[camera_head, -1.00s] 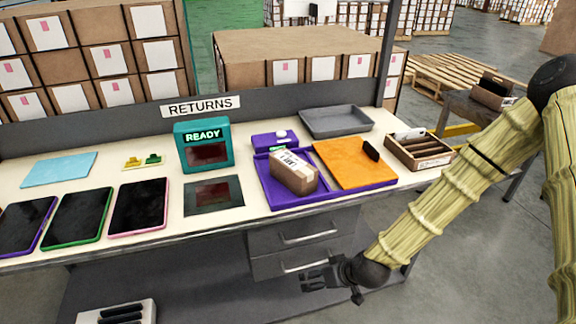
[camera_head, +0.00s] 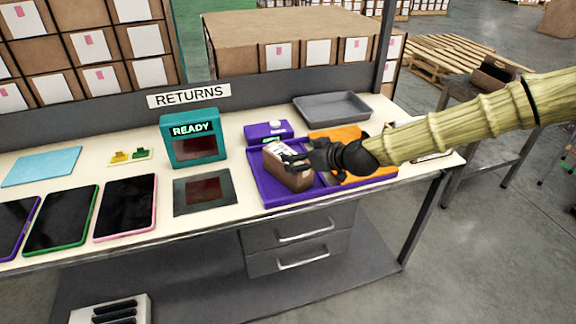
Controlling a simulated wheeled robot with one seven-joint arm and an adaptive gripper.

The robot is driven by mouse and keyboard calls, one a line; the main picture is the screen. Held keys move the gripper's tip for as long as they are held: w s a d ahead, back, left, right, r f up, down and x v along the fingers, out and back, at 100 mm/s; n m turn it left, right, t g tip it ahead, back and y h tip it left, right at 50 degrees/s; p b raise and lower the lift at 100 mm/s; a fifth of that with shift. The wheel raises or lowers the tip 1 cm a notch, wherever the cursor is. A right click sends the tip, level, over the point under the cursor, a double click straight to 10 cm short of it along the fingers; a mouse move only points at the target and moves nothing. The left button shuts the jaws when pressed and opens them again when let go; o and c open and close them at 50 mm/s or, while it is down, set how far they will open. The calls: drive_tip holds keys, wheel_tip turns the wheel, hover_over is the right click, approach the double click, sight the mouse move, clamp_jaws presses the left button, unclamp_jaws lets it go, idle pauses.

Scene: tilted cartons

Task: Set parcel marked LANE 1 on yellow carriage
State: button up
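A brown parcel (camera_head: 287,175) with a white label on top sits at a slant on the purple tray (camera_head: 262,192) at the right of the bench. The label's print is too small to read with certainty. My gripper (camera_head: 290,160) reaches in from the right, with its dark fingers at the top of the parcel and covering part of it. I cannot tell whether the fingers touch or grip it. No clear yellow carriage shows; a small yellow piece (camera_head: 120,157) lies beside a green one on the bench at left of centre.
A teal READY scanner (camera_head: 194,150) and a dark glass plate (camera_head: 204,192) stand left of the tray. An orange board (camera_head: 346,133) lies partly under my arm. A grey tray (camera_head: 333,106) is behind. Several tablets (camera_head: 126,207) line the left front.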

drive_tip(key=shift+s+p+x, duration=0.25)
drive_tip(key=shift+p+x, duration=0.3)
drive_tip(key=shift+x, duration=3.05)
drive_tip(key=shift+s+f, duration=0.1)
drive_tip(key=shift+s, duration=0.1)
drive_tip(key=c, duration=1.4)
drive_tip(key=shift+c, duration=0.2)
